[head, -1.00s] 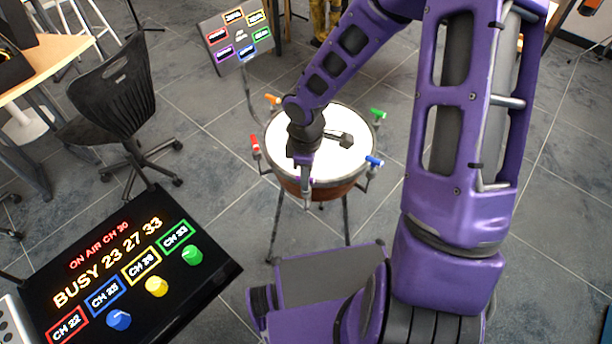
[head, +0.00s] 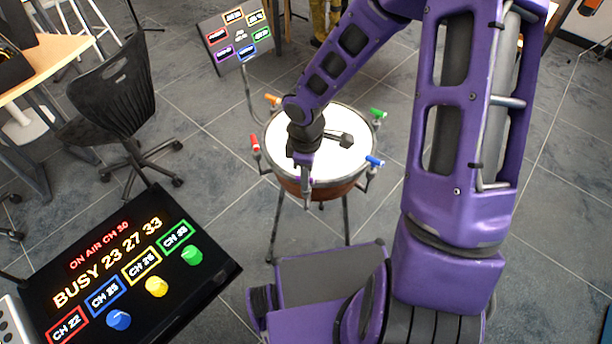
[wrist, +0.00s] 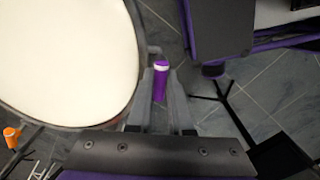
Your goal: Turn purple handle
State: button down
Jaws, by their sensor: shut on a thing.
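The purple handle (wrist: 160,84) is at the rim of a round drum (head: 322,189), on the side nearest me. In the wrist view it is a purple cylinder with a white band near its far end. My gripper (wrist: 162,92) is shut on it, with one finger on each side. In the head view only a small bit of purple (head: 304,180) shows at my gripper (head: 306,188); the arm and fingers hide most of the handle.
Other handles ring the drum: red (head: 255,142), orange (head: 273,100), green (head: 378,113), blue (head: 374,161). A labelled sign (head: 240,40) stands behind it. A black panel with coloured knobs (head: 128,270) is at lower left. A black chair (head: 113,88) stands left.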

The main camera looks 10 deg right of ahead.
jog(key=c, duration=0.9)
grip_release()
jog(key=shift+r, duration=0.1)
notch_tip(320, 180, up, 17)
jog(key=p, duration=0.3)
jog(key=shift+r+p, duration=0.15)
jog(key=shift+p, duration=0.2)
